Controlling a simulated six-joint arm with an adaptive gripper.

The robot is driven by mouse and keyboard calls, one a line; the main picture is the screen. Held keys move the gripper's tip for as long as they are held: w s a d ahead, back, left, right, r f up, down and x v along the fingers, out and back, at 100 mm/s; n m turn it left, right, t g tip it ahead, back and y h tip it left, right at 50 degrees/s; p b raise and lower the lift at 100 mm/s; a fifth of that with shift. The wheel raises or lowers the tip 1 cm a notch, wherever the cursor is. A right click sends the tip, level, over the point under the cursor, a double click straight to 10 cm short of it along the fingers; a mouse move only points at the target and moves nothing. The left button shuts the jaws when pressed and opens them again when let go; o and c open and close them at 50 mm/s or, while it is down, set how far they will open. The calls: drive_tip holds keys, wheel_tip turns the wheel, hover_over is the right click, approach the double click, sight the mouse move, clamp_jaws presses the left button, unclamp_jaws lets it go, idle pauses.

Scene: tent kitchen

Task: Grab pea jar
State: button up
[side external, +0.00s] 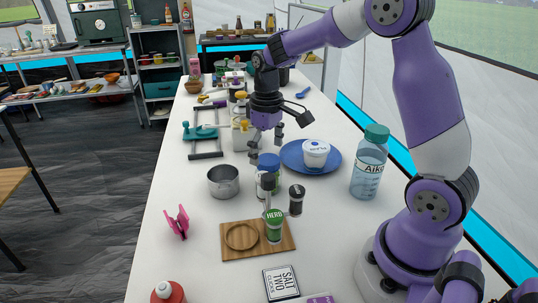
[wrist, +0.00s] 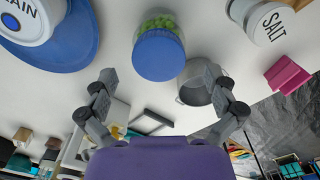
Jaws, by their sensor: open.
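The pea jar (wrist: 158,50) has a blue lid and a clear body with green peas inside. In the wrist view it lies ahead of my gripper (wrist: 159,75), between the lines of the two spread fingers and apart from them. In the side view its blue lid (side external: 268,162) shows below my gripper (side external: 266,140), and jars in front hide most of its body. My gripper is open and empty, above the table.
A blue plate (side external: 330,165) with a white tub (side external: 316,152) stands right of the jar, and a metal pot (side external: 223,181) stands left. A dark-lidded jar (side external: 296,199) and a green herb jar (side external: 274,226) are close in front. A water bottle (side external: 370,165) stands farther right.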

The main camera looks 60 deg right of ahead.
sight(268, 159)
wheel_tip(268, 159, down, 5)
drive_tip(key=shift+f, duration=0.1)
drive_tip(key=c, duration=1.2)
drive_tip(key=shift+c, duration=0.2)
